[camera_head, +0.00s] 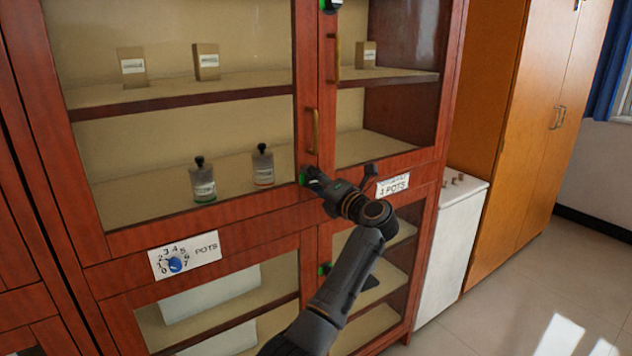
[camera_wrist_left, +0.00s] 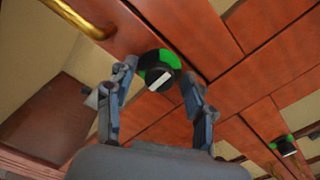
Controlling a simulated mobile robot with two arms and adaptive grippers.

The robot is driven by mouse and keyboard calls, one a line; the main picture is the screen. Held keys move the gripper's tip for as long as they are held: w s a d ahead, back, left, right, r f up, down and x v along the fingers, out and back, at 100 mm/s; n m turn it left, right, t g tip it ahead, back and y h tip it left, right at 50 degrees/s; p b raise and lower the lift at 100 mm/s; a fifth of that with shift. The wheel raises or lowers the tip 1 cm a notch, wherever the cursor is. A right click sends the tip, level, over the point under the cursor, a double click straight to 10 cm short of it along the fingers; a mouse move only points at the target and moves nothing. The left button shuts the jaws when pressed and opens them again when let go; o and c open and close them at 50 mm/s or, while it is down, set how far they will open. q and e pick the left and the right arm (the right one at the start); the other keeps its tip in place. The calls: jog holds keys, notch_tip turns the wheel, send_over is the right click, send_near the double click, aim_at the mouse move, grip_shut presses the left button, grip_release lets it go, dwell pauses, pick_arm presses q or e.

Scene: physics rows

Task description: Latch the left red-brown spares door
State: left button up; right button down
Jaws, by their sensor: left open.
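The left red-brown spares door (camera_head: 282,130) is a glazed cabinet door with a brass handle (camera_head: 314,130) near its right edge. It looks flush with the frame; a small gap cannot be ruled out. A black knob on a green disc (camera_head: 304,177) sits at its lower right corner. In the left wrist view, this latch knob (camera_wrist_left: 158,72) carries a tilted white bar. My left gripper (camera_head: 313,181) is open at the knob, its fingers on either side of it in the wrist view. Whether they touch it is unclear. My right gripper is out of view.
Other green-and-black latches show at the top (camera_head: 331,5) and on the lower doors (camera_head: 325,269). Bottles (camera_head: 263,166) and small boxes (camera_head: 207,62) stand behind the glass. A blue dial (camera_head: 175,264) sits on a white plate. Open floor lies at the right.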

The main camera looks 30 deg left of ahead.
pick_arm(q)
jog(key=shift+c, duration=0.2)
grip_shut()
jog(key=m+p, duration=1.6)
jog(key=p, duration=0.3)
jog(key=shift+d+p, duration=0.1)
jog(key=shift+p, duration=0.2)
jog(key=shift+m+p, duration=0.55)
jog(key=shift+m, duration=0.25)
jog(key=shift+f+m, duration=0.1)
jog(key=shift+m, duration=0.2)
